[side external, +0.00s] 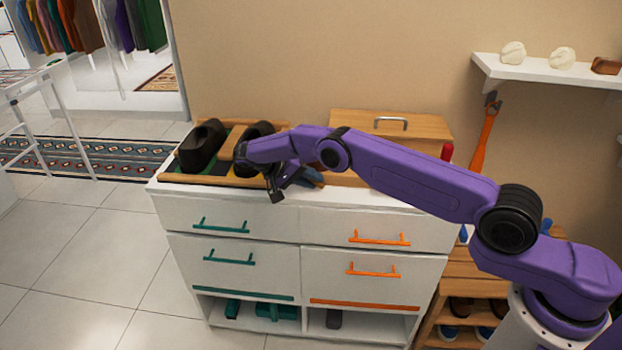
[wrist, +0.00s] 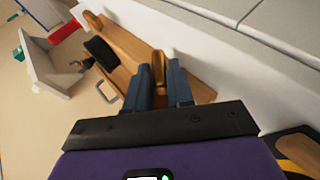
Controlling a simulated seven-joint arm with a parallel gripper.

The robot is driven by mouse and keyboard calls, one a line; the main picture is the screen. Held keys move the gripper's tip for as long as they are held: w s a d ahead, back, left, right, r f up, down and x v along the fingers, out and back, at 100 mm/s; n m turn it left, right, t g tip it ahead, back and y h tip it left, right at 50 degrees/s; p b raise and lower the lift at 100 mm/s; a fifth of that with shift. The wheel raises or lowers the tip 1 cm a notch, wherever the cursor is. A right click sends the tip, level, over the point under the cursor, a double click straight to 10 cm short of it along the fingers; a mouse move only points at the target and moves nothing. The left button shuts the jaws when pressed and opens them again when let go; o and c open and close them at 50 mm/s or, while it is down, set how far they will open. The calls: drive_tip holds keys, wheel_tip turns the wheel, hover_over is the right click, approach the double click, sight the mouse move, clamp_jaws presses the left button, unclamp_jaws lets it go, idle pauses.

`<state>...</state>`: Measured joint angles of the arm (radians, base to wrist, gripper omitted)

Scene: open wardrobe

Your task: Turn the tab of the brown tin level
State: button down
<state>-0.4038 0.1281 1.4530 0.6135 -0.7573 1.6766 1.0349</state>
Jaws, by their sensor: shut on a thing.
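In the wrist view my gripper (wrist: 158,82) is shut on a small brown piece (wrist: 158,66) that stands up between the two fingers. The rest of that piece is hidden by the fingers, and my arm covers it in the side view. I cannot tell whether it is the tab of the brown tin, nor its exact tilt. No whole tin shows clearly in either view.
A wooden box (side external: 400,128) with a metal handle stands at the back of the dresser (side external: 185,208). Black shoes (side external: 200,147) lie on a wooden-edged tray at the left. A black brush (wrist: 99,48) lies near the box. A white shelf (side external: 540,73) hangs at right.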

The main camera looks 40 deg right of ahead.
drive_tip(key=shift+f, duration=0.1)
idle(0.7)
drive_tip(key=c, duration=1.1)
unclamp_jaws()
wheel_tip(320, 180, up, 4)
drive_tip(key=shift+s+f, duration=0.15)
drive_tip(key=shift+s+r, duration=0.2)
drive_tip(key=shift+r, duration=0.05)
drive_tip(key=shift+s+d+r, duration=0.25)
drive_tip(key=shift+s+r, duration=0.4)
drive_tip(key=shift+s+d+r, duration=0.1)
drive_tip(key=shift+s+r, duration=1.15)
drive_tip(key=shift+s, duration=0.75)
drive_tip(key=shift+s+d+r, duration=0.1)
drive_tip(key=shift+s+r, duration=1.2)
drive_tip(key=shift+s, duration=0.75)
drive_tip(key=shift+s+d+r, duration=0.1)
drive_tip(key=shift+s+r, duration=1.15)
drive_tip(key=shift+s, duration=0.75)
